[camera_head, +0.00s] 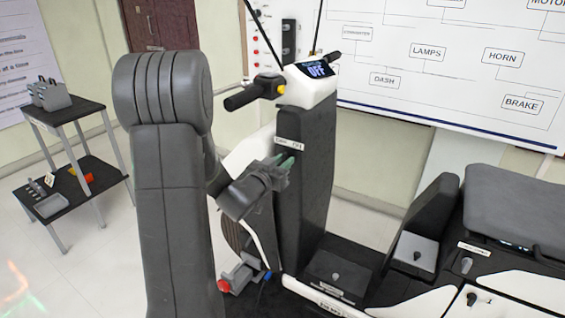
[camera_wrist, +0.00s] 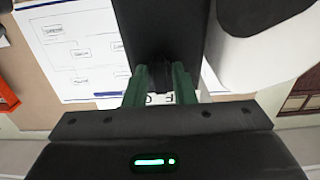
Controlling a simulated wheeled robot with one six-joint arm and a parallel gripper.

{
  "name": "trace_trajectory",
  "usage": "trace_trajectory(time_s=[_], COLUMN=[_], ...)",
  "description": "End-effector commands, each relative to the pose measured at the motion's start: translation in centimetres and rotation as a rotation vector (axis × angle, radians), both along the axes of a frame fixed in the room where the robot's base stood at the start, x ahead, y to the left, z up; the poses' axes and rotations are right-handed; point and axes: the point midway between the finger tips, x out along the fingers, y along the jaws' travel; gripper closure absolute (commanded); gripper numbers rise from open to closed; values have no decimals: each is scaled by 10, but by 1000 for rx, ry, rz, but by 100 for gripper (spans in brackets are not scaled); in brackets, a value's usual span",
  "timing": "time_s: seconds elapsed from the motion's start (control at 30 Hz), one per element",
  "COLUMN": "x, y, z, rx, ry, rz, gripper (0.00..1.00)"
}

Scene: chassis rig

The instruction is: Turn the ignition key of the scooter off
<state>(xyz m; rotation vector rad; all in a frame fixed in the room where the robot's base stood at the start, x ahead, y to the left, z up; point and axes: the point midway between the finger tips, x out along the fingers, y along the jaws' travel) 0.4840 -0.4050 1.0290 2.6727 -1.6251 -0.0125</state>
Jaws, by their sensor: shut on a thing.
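The scooter (camera_head: 306,165) stands in the middle of the head view, with a dark front column and white panels. Its dash display (camera_head: 317,69) appears to read OFF. A small white label sits on the column, above my gripper (camera_head: 285,162). My gripper's green fingers reach the column face just below that label. In the wrist view my gripper (camera_wrist: 160,80) is shut on a small dark part, the ignition key (camera_wrist: 161,74), between its fingers. Part of a white label shows behind the fingers. The key's angle is hard to tell, and the fingers hide it in the head view.
The handlebar grip (camera_head: 243,97) juts left above my gripper. The scooter's seat (camera_head: 520,215) and side panels fill the right. A dark two-tier cart (camera_head: 80,110) with tools stands at the left. A wiring-diagram board (camera_head: 450,60) hangs behind.

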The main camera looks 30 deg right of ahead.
Motion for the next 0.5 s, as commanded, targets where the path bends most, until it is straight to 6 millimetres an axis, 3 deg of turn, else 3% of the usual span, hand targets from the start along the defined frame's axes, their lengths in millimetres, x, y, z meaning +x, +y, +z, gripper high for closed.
trace_trajectory(time_s=[0.1,0.13,0.2,0.5], x=[-1,-1,-1,-1], y=[0,0,0,2], z=[-2,-2,-2,-1], rx=[3,3,3,2], ry=[3,3,3,1], rz=[0,0,0,0], gripper=[99,75,65,65])
